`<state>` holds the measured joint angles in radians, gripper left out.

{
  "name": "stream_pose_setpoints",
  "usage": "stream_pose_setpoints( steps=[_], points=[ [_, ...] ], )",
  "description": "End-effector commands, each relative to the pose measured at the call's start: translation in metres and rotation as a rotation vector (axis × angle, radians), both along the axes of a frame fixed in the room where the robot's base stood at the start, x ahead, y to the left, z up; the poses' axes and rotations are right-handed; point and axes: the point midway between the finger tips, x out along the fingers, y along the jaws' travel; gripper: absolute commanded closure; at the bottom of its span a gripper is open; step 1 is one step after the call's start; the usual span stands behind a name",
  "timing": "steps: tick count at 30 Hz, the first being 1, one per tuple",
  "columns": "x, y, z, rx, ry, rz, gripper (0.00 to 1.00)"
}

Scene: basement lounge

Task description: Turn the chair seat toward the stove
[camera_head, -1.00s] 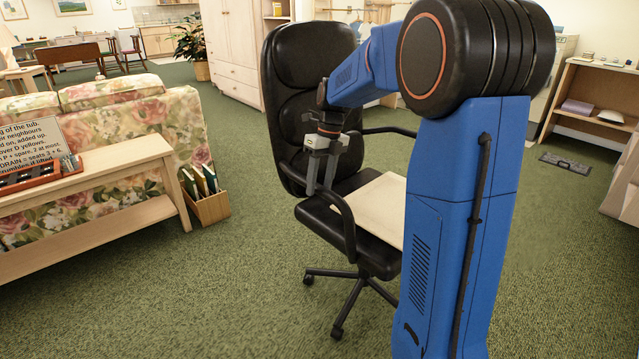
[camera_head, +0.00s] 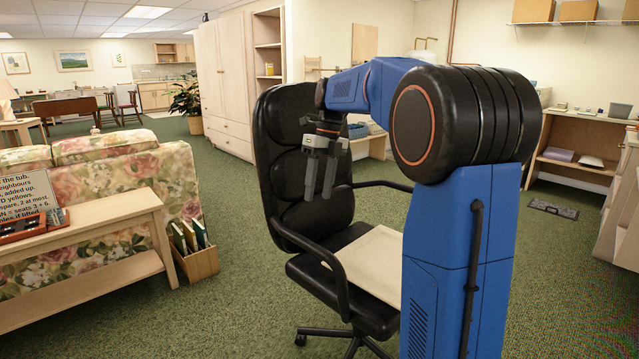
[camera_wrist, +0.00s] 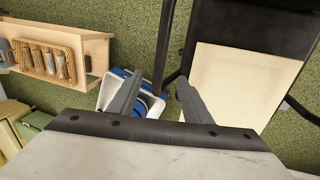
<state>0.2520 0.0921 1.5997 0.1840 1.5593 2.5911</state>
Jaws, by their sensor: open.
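The black office chair (camera_head: 300,150) stands in the middle of the head view, its tall backrest at the far left and its seat facing right and toward me. A flat cream pad (camera_head: 370,262) lies on the seat; it also shows in the wrist view (camera_wrist: 235,85). My gripper (camera_head: 320,192) is open and empty, above the chair's left armrest (camera_head: 325,262) and in front of the backrest. In the wrist view the spread fingers (camera_wrist: 157,85) have the dark armrest below and between them, apart from it. My arm hides the seat's right side. I cannot make out a stove.
A wooden bench table (camera_head: 90,230) and floral sofa (camera_head: 110,175) stand left, with a small box of folders (camera_head: 197,255) beside them. A pale wardrobe (camera_head: 222,85) is behind the chair. A shelf unit (camera_head: 580,140) is at the right. Green carpet between is clear.

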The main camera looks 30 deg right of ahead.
Motion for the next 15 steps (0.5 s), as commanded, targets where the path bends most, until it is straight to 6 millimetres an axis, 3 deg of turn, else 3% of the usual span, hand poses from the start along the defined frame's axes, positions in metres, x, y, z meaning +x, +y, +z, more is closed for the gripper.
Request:
stream_pose_setpoints(
  steps=[6, 15],
  points=[
    [0.001, -0.004, 0.018, 0.0, 0.0, 0.0, 0.55],
    [0.001, -0.004, 0.02, 0.0, 0.0, 0.0, 0.55]
  ],
)
